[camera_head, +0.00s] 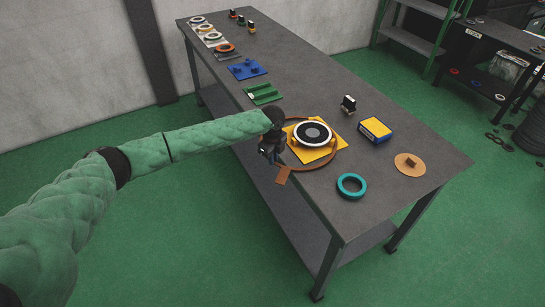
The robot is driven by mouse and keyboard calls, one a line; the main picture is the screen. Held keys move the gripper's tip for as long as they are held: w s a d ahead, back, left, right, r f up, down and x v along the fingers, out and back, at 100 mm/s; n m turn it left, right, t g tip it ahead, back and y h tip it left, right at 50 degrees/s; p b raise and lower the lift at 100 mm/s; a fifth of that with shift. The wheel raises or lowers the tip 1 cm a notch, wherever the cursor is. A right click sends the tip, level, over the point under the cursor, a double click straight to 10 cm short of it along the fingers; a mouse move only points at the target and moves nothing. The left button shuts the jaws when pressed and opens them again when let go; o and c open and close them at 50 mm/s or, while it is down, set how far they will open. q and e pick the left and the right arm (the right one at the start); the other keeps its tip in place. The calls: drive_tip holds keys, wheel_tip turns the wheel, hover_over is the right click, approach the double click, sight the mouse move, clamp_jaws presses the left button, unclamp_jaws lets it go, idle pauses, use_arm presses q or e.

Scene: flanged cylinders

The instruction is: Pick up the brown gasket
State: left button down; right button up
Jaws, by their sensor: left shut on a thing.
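The brown gasket (283,175) is a large thin ring with a flat tab at its near left side. It appears around the yellow plate (294,137) that carries a white and black flanged cylinder (312,133). My left gripper (270,157) is at the left side of the ring, beside the tab, and is shut on the gasket. The fingertips are small and dark, and the gripper hides part of the ring's left side. I cannot tell whether the ring touches the table or hangs just above it. My right gripper is out of view.
A teal ring (351,186), a tan disc with a knob (409,164), a yellow and blue box (375,130) and a small black and white item (348,104) lie to the right. Green (264,94) and blue (246,70) plates lie farther back on the table (310,80).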

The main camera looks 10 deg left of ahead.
use_arm(q)
drive_tip(key=shift+s+a+f, duration=0.3)
drive_tip(key=shift+s+a, duration=0.15)
drive_tip(key=shift+a, duration=0.15)
drive_tip(key=c, duration=1.7)
unclamp_jaws()
drive_tip(key=o, duration=0.4)
drive_tip(key=shift+s+a, duration=0.1)
drive_tip(key=shift+a, duration=0.1)
drive_tip(key=shift+c, duration=0.2)
drive_tip(key=shift+o, duration=0.9)
drive_tip(key=shift+a+r, duration=0.1)
drive_tip(key=shift+a, duration=0.1)
wheel_tip(320, 180, up, 8)
drive_tip(key=b, duration=0.3)
drive_tip(key=shift+d, duration=0.3)
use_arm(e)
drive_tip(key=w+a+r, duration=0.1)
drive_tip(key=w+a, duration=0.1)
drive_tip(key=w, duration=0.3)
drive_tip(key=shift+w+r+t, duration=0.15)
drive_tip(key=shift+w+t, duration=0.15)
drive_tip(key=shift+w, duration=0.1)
